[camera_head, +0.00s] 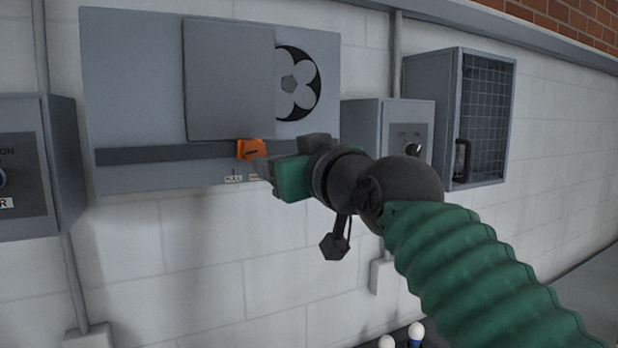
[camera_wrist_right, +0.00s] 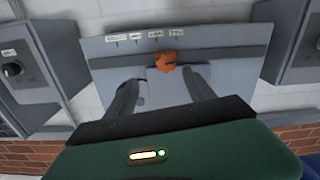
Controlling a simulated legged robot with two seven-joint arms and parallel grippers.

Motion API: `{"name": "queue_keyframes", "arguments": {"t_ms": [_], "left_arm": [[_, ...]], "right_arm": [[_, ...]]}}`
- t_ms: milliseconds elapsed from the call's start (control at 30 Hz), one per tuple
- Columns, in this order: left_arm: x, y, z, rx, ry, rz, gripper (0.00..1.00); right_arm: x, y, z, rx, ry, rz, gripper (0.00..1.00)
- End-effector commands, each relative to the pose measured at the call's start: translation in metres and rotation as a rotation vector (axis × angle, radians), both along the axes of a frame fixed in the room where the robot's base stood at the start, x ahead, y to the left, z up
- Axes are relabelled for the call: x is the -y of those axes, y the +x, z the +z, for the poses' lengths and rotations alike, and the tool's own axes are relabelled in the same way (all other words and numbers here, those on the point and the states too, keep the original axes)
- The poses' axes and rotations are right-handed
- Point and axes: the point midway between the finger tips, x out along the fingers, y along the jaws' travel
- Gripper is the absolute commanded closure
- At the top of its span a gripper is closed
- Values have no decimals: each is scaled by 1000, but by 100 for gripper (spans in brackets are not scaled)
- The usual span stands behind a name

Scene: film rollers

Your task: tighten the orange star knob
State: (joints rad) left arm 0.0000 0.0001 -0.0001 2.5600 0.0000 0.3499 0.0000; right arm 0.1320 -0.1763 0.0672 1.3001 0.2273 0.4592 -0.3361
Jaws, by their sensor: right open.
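The orange star knob (camera_head: 250,150) sits on the dark horizontal slot of the grey wall panel (camera_head: 130,100), just under a square grey plate (camera_head: 228,80). In the right wrist view, which looks upside down, the orange knob (camera_wrist_right: 166,62) lies ahead between the two dark fingers. My right gripper (camera_head: 268,166) reaches in from the right, close to the knob; part of its far finger is hidden. In the wrist view the right gripper (camera_wrist_right: 162,84) is open and empty, its fingers to either side of the knob's line. I cannot tell whether they touch it. My left gripper is out of view.
A round black-and-grey film reel shape (camera_head: 298,83) is partly behind the plate. Small labels (camera_head: 234,178) sit below the slot. A grey box (camera_head: 388,130) and a mesh-fronted cabinet (camera_head: 487,115) hang to the right; another control box (camera_head: 35,165) hangs at left.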

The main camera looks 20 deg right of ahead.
Motion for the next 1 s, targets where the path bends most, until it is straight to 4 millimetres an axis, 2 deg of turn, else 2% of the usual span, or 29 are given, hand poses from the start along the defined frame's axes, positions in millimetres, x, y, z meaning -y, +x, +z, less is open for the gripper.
{"name": "queue_keyframes", "arguments": {"t_ms": [567, 800, 1000], "left_arm": [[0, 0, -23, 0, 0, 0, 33], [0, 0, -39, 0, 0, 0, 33], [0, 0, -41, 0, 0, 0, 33]], "right_arm": [[2, -48, -2, 1, 0, 0, 37], [2, -68, -2, 2, -1, 0, 37], [3, -76, -1, 0, 0, 0, 37]]}}
